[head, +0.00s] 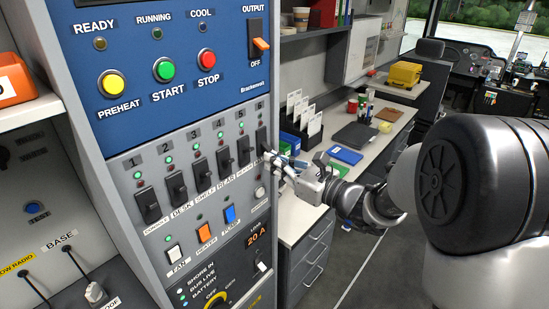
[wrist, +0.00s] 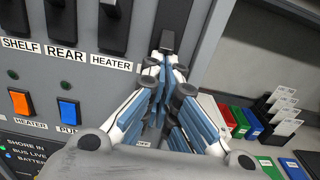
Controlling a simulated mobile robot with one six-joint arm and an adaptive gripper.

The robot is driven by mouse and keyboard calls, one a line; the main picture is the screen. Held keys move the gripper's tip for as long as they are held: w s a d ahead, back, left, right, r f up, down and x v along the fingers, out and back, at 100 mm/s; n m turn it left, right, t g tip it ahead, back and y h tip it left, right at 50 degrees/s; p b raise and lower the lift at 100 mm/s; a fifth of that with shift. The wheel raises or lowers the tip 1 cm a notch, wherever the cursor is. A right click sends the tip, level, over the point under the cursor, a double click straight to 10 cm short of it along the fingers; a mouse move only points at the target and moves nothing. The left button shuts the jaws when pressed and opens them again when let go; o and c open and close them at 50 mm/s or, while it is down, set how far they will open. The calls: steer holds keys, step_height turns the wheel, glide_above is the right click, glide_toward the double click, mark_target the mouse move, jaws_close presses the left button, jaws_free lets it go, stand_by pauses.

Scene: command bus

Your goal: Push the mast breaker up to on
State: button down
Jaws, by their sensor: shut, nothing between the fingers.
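The mast breaker appears to be the sixth black lever (head: 262,138), at the right end of the breaker row. Its name label is hidden behind my gripper. My gripper (head: 272,157) is shut and empty, with its fingertips at the lower end of this lever. In the wrist view the fingertips (wrist: 165,60) are just below the black lever end (wrist: 167,41). I cannot tell whether they touch it. Whether the lever is up or down is unclear.
The heater breaker (wrist: 112,25) stands close to the left of my fingers. Below are an orange switch (head: 204,232) and a blue switch (head: 229,215). To the right is a desk (head: 293,219) with card holders (head: 314,127) and a blue folder (head: 345,155).

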mark_target(271, 150)
steer(key=shift+s+d+r+g+h+p, duration=0.2)
steer(key=shift+r+g+h+p, duration=0.3)
steer(key=shift+p, duration=1.4)
steer(key=shift+s+d+r+g+h+p, duration=0.25)
steer(key=shift+r+h+p, duration=0.45)
steer(key=shift+p, duration=1.15)
steer(key=g+h+p, duration=0.1)
steer(key=p, duration=0.2)
steer(key=g+h+p, duration=0.1)
steer(key=p, duration=0.3)
steer(key=shift+d+r, duration=0.15)
steer(key=shift+r, duration=0.2)
steer(key=shift+r+p, duration=0.65)
steer(key=shift+r, duration=0.1)
